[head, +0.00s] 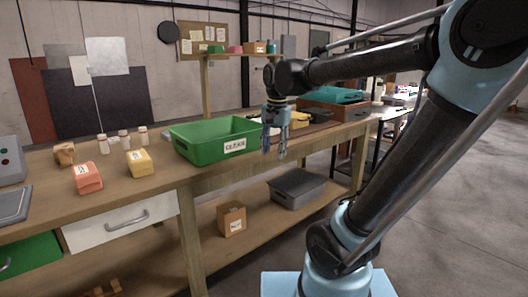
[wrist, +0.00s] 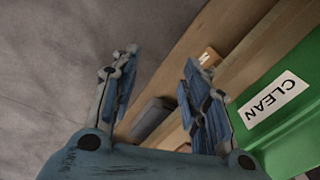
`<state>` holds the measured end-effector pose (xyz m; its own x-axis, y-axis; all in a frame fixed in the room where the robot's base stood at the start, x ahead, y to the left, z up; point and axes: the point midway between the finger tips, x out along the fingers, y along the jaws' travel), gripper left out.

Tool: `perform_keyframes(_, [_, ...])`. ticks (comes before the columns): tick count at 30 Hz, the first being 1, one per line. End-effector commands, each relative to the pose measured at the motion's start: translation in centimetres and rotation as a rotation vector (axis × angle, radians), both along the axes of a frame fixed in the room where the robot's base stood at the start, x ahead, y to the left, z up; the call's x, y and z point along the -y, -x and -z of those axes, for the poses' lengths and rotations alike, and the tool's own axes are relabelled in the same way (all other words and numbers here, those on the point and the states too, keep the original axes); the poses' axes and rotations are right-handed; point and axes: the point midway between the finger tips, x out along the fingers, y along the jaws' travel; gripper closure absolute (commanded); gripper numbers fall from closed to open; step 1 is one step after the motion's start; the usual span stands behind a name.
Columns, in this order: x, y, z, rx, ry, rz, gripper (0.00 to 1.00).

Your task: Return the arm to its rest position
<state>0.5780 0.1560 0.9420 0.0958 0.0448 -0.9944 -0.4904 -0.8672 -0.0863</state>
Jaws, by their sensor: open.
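My gripper (head: 274,155) hangs from my arm in front of the workbench edge, beside the right end of the green bin. Its fingers point down. In the wrist view my gripper (wrist: 155,85) shows two blue fingers spread apart with nothing between them. My arm reaches from the base at the lower right up and over to the left.
A green bin (head: 196,153) labelled CLEAN stands on the bench (head: 190,174); its wall (wrist: 301,117) is close right of the gripper in the wrist view. A grey bin (head: 298,194) and small box (head: 231,219) sit on the lower shelf. Floor at right is clear.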

Motion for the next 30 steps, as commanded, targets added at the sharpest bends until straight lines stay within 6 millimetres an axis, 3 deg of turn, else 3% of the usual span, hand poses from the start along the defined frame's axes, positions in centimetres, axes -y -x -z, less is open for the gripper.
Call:
perform_keyframes(1, [1.8, 0.9, 1.0, 0.007, 0.003, -0.022, 0.58])
perform_keyframes(6, [6.5, 4.0, 4.4, 0.035, 0.021, -0.139, 0.58])
perform_keyframes(15, [12.7, 10.0, 11.4, 0.080, 0.069, -0.346, 0.58])
perform_keyframes(22, [15.2, 13.5, 16.2, 0.102, 0.108, -0.475, 0.58])
perform_keyframes(30, [15.6, 14.6, 17.9, 0.108, 0.123, -0.527, 0.58])
